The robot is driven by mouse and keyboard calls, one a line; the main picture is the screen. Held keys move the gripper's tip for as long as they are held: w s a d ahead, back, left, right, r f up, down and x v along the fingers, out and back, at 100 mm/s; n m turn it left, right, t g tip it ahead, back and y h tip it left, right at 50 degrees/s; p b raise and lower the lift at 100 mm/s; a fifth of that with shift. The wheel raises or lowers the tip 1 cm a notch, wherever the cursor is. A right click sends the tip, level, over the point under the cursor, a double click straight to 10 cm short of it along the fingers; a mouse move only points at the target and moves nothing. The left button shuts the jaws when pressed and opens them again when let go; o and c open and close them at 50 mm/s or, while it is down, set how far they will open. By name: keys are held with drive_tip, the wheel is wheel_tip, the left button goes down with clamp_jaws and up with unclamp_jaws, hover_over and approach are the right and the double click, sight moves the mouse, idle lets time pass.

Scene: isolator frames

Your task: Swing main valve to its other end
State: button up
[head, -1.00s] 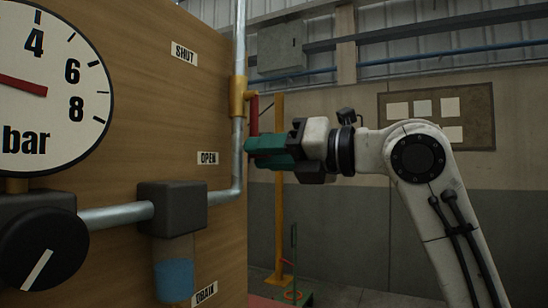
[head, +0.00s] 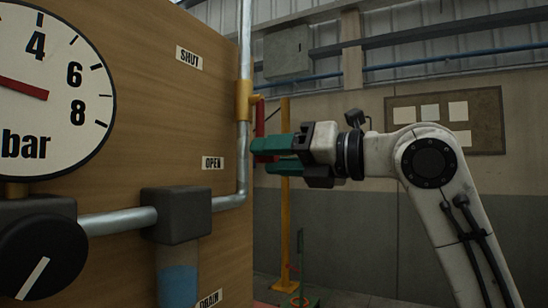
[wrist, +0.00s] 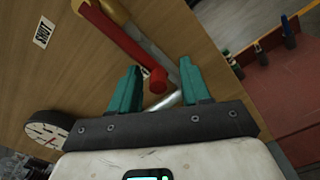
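The main valve is a brass body (head: 243,100) on the vertical pipe at the panel's edge, with a red lever (head: 260,118). The lever hangs down from the valve, on the side of the OPEN label (head: 212,163); the SHUT label (head: 189,58) is higher up. My gripper (head: 262,152) has green fingers and is at the lever's lower end. In the wrist view my gripper (wrist: 160,85) is open, and the red lever (wrist: 122,38) comes down with its round end between the two fingers. A gap shows on each side of that end.
A pressure gauge (head: 50,95), a black knob (head: 42,258) and a grey block (head: 176,214) over a blue-filled bowl are on the wooden panel to the left. A yellow post (head: 285,220) stands behind my gripper.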

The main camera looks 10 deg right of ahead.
drive_tip(key=shift+d, duration=0.1)
drive_tip(key=v, duration=1)
drive_tip(key=shift+s+d, duration=0.25)
drive_tip(key=shift+f, duration=0.1)
